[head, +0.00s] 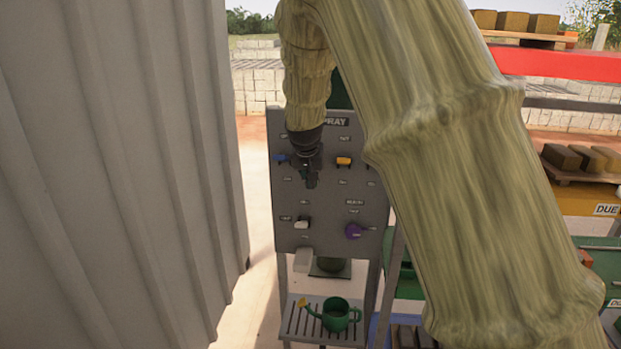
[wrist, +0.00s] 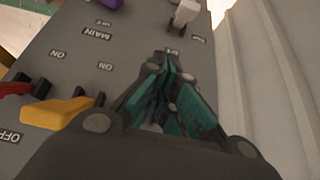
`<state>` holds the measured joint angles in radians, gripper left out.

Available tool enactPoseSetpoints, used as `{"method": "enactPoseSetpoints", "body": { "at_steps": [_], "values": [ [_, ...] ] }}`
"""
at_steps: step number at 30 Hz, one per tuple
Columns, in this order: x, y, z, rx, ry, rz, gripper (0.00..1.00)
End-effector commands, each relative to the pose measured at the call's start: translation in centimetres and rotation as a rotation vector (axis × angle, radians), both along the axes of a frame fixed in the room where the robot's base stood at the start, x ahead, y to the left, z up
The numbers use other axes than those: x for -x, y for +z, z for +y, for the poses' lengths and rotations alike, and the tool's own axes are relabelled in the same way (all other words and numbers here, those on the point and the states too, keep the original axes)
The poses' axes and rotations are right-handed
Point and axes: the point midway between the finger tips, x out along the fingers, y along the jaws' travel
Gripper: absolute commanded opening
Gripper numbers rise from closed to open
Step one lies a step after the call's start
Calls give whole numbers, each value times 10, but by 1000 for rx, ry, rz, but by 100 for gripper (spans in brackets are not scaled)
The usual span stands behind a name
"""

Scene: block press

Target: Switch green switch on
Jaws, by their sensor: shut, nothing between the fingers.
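A grey upright control panel (head: 325,205) carries several coloured switches; its face also shows in the wrist view (wrist: 75,75). I cannot make out a green switch in either view; one may be hidden behind my gripper or arm. My gripper (head: 309,183) is shut and empty, in front of the panel between a blue switch (head: 281,158) and a yellow switch (head: 344,161). In the wrist view my gripper's teal finger pads (wrist: 170,92) lie close together over the panel. I cannot tell whether the fingertips touch it.
A white switch (head: 302,224) and a purple knob (head: 354,231) sit lower on the panel. A red switch (wrist: 14,89) shows in the wrist view. A corrugated grey wall (head: 120,180) stands close on the left. A green watering can (head: 336,314) stands on a slatted shelf below.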

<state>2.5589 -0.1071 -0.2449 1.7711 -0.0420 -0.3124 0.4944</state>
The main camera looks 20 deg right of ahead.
Motion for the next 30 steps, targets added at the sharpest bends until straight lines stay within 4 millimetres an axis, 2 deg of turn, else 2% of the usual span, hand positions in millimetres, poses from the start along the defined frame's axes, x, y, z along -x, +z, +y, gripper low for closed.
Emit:
{"method": "enactPoseSetpoints", "body": {
  "at_steps": [11,24,25,30],
  "values": [
    [0,1,0,0,0,0,0],
    [10,42,8,0,-1,0,0],
    [13,37,10,0,-1,0,0],
    [27,43,21,0,2,-2,0]
  ]
}}
